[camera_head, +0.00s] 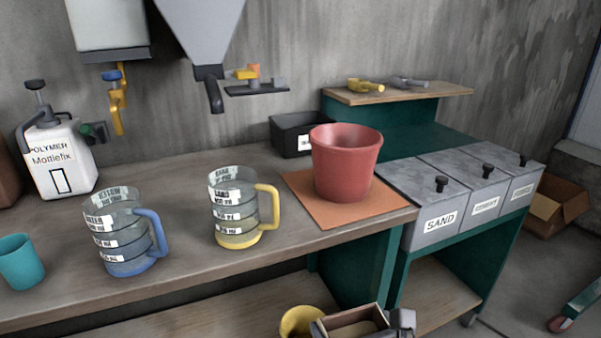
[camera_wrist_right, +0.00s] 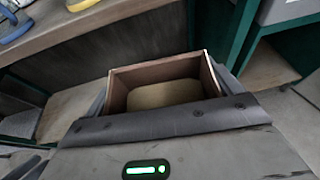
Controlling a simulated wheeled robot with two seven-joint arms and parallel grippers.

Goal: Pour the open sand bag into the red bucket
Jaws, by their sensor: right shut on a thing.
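The red bucket (camera_head: 345,165) stands upright on an orange mat (camera_head: 306,190) at the right end of the workbench. Its opening faces up; its inside bottom is hidden. The open sand bag (camera_head: 352,318), a brown box-like bag, is at the bottom edge of the head view, lower than the benchtop and in front of it. My right gripper (camera_head: 361,327) is shut on it, with a finger on either side. In the right wrist view the bag (camera_wrist_right: 118,92) is between the fingers, with tan sand (camera_wrist_right: 165,94) inside. It is well apart from the bucket. My left gripper is not in view.
A yellow-handled jug (camera_head: 234,210) and a blue-handled jug (camera_head: 122,235) stand left of the bucket. A teal cup (camera_head: 20,262) is far left. A black box (camera_head: 290,137) is behind the bucket. Labelled bins (camera_head: 438,222) stand right. A yellow container (camera_head: 298,322) is left of the bag.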

